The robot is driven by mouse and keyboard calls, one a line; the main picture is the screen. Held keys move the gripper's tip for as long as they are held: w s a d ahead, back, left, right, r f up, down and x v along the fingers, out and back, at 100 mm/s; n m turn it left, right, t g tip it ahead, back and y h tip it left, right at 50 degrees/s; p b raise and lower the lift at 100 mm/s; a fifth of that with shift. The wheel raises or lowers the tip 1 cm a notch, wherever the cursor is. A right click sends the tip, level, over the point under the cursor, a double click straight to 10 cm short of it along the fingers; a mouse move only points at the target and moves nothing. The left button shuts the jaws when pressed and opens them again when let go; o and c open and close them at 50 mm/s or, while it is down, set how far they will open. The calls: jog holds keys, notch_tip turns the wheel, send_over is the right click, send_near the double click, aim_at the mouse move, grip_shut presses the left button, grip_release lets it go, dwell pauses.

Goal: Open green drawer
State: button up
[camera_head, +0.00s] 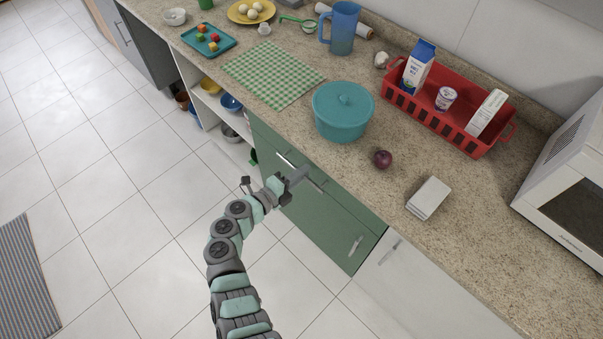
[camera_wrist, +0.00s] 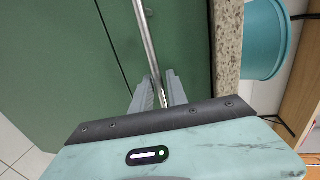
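The green drawer (camera_head: 335,208) is the upper front of the green cabinet below the counter, and it looks closed or nearly so. Its long metal handle (camera_wrist: 147,40) runs across the wrist view and ends between my fingers. My gripper (camera_head: 296,177) is at the drawer front, partly covering the handle in the head view. In the wrist view my gripper (camera_wrist: 160,88) has its two grey fingers close together, one on each side of the bar. They look shut on it, though a thin gap shows on the right side.
A teal pot (camera_head: 342,112) stands on the counter above the drawer, with an onion (camera_head: 382,159) beside it. A lower green front has another handle (camera_head: 356,245). Open shelves (camera_head: 205,105) lie to the left. The tiled floor before the cabinet is clear.

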grip_shut()
dwell(1.1)
